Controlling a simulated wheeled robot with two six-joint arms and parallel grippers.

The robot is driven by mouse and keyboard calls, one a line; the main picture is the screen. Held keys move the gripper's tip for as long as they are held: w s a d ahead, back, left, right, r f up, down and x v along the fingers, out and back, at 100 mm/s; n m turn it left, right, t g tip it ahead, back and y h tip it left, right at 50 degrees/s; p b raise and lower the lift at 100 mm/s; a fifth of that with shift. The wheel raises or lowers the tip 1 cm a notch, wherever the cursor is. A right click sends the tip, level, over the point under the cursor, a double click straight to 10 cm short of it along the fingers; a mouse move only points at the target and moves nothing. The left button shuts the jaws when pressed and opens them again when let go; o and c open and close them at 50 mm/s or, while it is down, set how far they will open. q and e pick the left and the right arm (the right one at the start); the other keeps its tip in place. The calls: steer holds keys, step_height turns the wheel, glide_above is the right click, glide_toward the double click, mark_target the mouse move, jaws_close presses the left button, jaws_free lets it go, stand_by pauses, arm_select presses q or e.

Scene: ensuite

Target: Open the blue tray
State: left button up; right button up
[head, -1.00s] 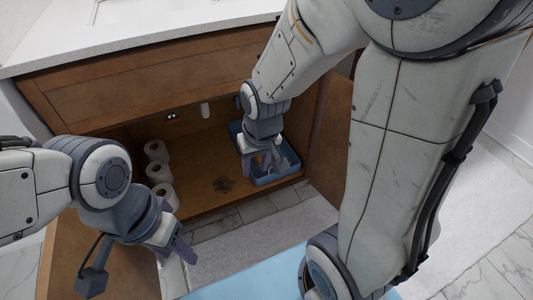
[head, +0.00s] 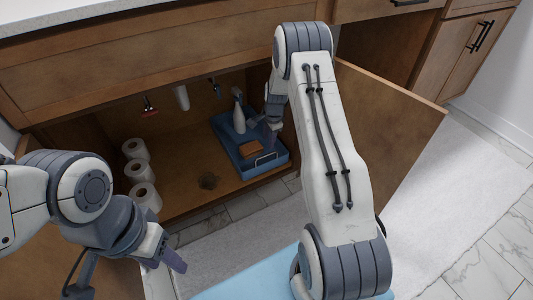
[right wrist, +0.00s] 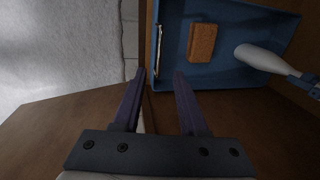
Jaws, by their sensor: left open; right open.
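The blue tray (head: 228,148) sits inside the open cabinet, towards the right of its floor. It holds a white spray bottle (head: 239,120) and an orange-brown sponge (head: 250,149). A pale metal handle (head: 265,160) is at its front end. In the right wrist view the tray (right wrist: 228,68) shows its handle (right wrist: 158,50) just beyond my right gripper's fingertips (right wrist: 159,76). These fingers are apart, with nothing between them. In the head view my right gripper (head: 271,130) is partly hidden behind my arm. My left gripper (head: 172,260) is open and empty outside the cabinet, at lower left.
Several white toilet rolls (head: 139,172) stand at the cabinet's left. The right cabinet door (head: 388,125) is swung open beside my right arm.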

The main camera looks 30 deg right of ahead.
step_height(320, 180, down, 9)
steer(key=w+b, duration=0.1)
steer(key=b, duration=0.3)
steer(key=shift+w, duration=0.4)
jaws_close()
stand_by(0.9)
